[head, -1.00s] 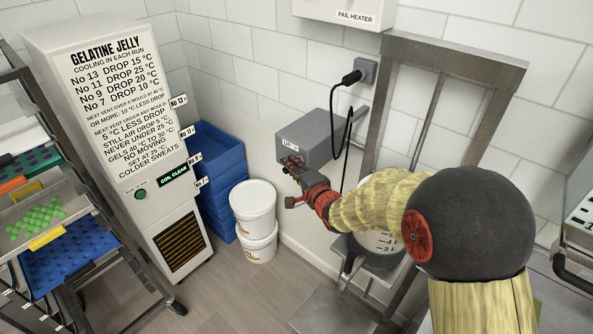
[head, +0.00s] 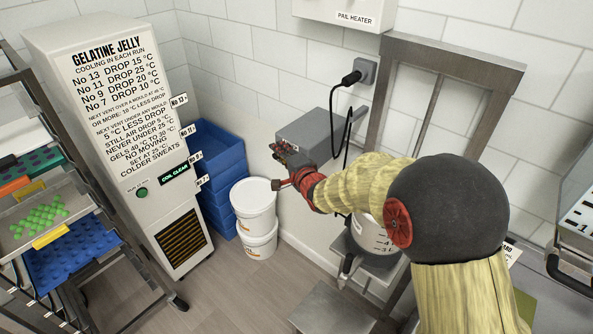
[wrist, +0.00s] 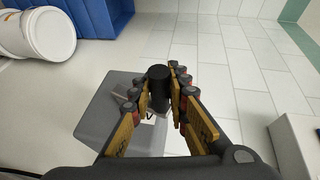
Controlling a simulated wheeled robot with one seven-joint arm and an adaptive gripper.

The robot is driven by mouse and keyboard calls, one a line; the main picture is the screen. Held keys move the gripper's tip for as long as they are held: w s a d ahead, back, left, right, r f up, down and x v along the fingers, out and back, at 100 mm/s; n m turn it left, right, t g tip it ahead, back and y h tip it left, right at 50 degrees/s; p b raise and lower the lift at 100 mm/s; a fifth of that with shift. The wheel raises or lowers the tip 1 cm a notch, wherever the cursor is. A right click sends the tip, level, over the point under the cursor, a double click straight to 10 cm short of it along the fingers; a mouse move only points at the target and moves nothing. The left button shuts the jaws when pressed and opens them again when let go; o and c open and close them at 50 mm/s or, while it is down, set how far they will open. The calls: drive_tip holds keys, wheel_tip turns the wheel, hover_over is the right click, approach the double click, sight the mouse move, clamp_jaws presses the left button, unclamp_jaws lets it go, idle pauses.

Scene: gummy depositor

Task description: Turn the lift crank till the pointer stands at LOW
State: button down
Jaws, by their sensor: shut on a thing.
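The lift's grey box (head: 318,135) is on the wall below the pail heater. My gripper (head: 280,152) is at the left front of this box. In the wrist view my gripper (wrist: 161,98) is shut on the black crank knob (wrist: 159,78), which stands between its two yellow fingers. The rest of the crank is mostly hidden by my fingers. The pointer and its LOW mark cannot be made out in either view. A white pail (head: 371,235) with level marks stands in the metal frame (head: 388,100), partly behind my arm.
White buckets (head: 254,205) and blue crates (head: 216,150) stand left of the box. A black cable (head: 349,125) hangs beside the box from a wall socket (head: 366,72). A cooling cabinet (head: 125,140) and a tray rack (head: 70,225) stand farther left.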

drive_tip(key=shift+w+a+r, duration=0.2)
drive_tip(key=shift+w+r, duration=0.1)
drive_tip(key=shift+r, duration=0.3)
drive_tip(key=shift+w+a+r, duration=0.1)
drive_tip(key=shift+w+a, duration=0.9)
drive_tip(key=shift+a, duration=0.05)
drive_tip(key=shift+b, duration=0.3)
drive_tip(key=shift+w+a+f+b, duration=0.55)
drive_tip(key=shift+w+a+f, duration=0.15)
drive_tip(key=shift+a+f, duration=0.1)
